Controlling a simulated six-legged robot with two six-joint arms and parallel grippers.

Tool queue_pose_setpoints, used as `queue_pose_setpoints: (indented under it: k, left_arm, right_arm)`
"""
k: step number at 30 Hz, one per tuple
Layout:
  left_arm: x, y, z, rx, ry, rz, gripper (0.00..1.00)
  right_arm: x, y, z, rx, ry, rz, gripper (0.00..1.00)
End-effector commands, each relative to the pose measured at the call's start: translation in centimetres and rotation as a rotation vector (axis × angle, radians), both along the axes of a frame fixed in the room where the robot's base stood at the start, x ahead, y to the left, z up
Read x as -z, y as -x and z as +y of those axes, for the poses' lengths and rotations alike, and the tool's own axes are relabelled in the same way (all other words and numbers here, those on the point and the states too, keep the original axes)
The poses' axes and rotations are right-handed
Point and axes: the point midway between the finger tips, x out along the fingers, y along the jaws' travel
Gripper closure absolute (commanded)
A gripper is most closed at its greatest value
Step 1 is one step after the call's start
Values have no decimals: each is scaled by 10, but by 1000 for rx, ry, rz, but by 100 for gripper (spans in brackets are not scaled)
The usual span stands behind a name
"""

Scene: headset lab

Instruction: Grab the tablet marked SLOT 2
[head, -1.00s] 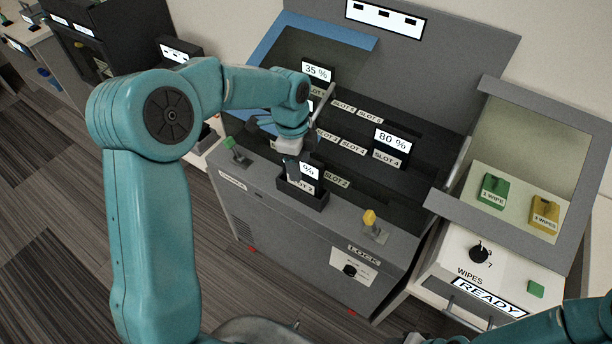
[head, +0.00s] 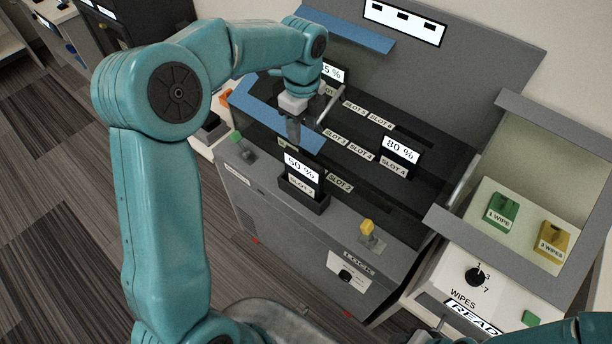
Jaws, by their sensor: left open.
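The tablet marked SLOT 2 (head: 302,170) stands upright in a dark holder (head: 304,198) on the front ledge of the grey cabinet. Its screen reads 50 % and faces me. A second SLOT 2 label (head: 340,184) lies on the rack just right of it. My left gripper (head: 293,131) is open and empty, pointing down, behind and above the tablet in the picture, apart from it. My left arm does not cover the tablet.
The rack holds an 80 % tablet (head: 399,152) at SLOT 4 and another tablet (head: 333,72), partly hidden by my left arm. A green lever (head: 237,138) and a yellow lever (head: 367,228) flank the holder. A wipes station (head: 480,274) stands at right.

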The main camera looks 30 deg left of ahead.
Motion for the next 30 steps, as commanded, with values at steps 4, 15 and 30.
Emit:
queue_pose_setpoints:
  k: [4, 15, 30]
  left_arm:
    - [38, 3, 0, -1, 1, 7, 49]
    - [88, 1, 0, -1, 1, 2, 49]
    - [139, -1, -1, -2, 1, 0, 49]
  right_arm:
    - [-2, 0, 0, 1, 0, 0, 57]
    - [-7, 0, 0, 0, 0, 0, 57]
    - [-19, 0, 0, 0, 0, 0, 57]
